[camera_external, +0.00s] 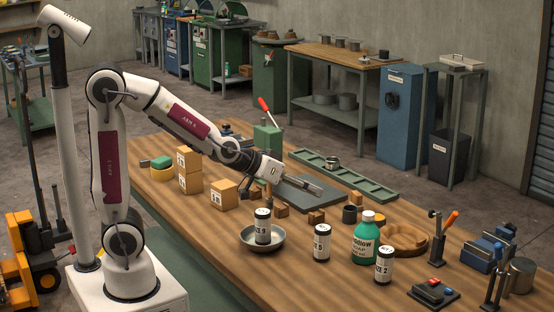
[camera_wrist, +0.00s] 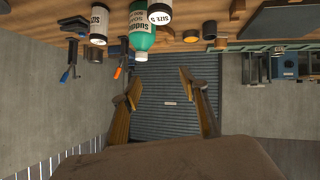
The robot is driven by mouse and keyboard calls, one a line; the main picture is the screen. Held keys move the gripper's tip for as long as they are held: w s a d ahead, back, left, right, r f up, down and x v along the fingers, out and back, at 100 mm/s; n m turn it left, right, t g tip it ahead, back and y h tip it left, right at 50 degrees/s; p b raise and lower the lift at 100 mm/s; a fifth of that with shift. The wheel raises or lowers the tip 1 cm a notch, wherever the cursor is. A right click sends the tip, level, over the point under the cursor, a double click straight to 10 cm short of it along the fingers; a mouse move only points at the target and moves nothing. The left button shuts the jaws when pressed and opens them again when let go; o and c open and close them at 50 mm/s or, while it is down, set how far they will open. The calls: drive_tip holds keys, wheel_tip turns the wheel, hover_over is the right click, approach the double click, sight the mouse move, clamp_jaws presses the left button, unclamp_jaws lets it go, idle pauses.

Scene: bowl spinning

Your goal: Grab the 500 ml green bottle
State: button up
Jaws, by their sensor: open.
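The green bottle (camera_external: 366,240) with a white cap and white label stands upright on the wooden table, right of centre. It also shows at the top edge of the wrist view (camera_wrist: 142,38), where the scene looks upside down and the bottle is cut off. My gripper (camera_wrist: 160,86) is open and empty, with nothing between its fingers in the wrist view. In the external view my gripper is above the table, to the left of and beyond the bottle, well apart from it.
White-labelled canisters stand close beside the bottle, one at its left (camera_external: 321,243) and one at its front right (camera_external: 383,266). Another canister (camera_external: 263,227) stands in a metal bowl (camera_external: 279,241). Small boxes (camera_external: 223,194) stand left.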

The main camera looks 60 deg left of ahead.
sight(364, 216)
drive_tip(key=shift+w+d+f+n+t+y, duration=0.1)
drive_tip(key=shift+w+d+f+t+y, duration=0.45)
drive_tip(key=shift+w+d+f+t, duration=0.85)
drive_tip(key=shift+w+d+f+n+t+y, duration=0.1)
drive_tip(key=shift+w+d+f+t+y, duration=0.7)
drive_tip(key=shift+d+f, duration=0.95)
drive_tip(key=shift+w+d+f+n+t+y, duration=0.1)
drive_tip(key=shift+w+d+f+t+y, duration=0.25)
drive_tip(key=shift+w+d+f+t, duration=1.1)
drive_tip(key=shift+w+d+g, duration=0.1)
drive_tip(key=shift+d+g, duration=0.15)
drive_tip(key=shift+d, duration=0.05)
drive_tip(key=shift+w, duration=1.3)
drive_tip(key=shift+w, duration=0.15)
drive_tip(key=shift+w+r, duration=0.2)
drive_tip(key=shift+w, duration=2.25)
